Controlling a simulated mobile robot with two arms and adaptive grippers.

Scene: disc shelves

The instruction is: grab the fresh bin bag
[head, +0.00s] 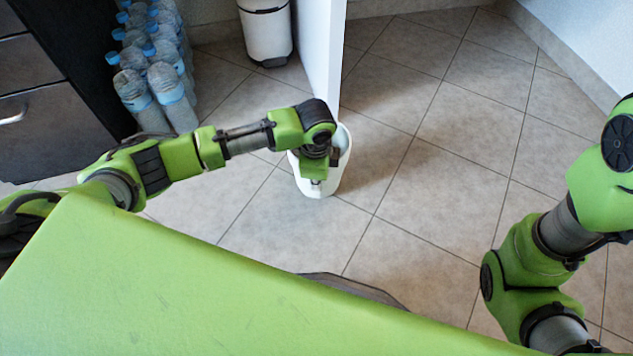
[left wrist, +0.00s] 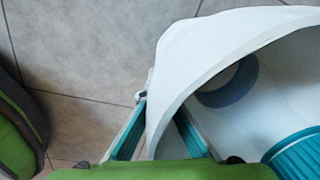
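A white bin (head: 318,186) stands on the tiles by the end of a white wall. My left gripper (head: 316,178) is over its mouth, pointing down, and hides part of it. The bin's white rim (left wrist: 190,60) shows close up in the left wrist view. Inside is a dark blue ring (left wrist: 230,85). I cannot tell a fresh bin bag apart from the white lining. My right gripper is out of view.
Several water bottles (head: 160,85) stand beside a dark drawer cabinet (head: 45,95). The white wall end (head: 318,50) rises just behind the bin. A second white bin (head: 266,30) stands farther back. The tiled floor to the right is clear.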

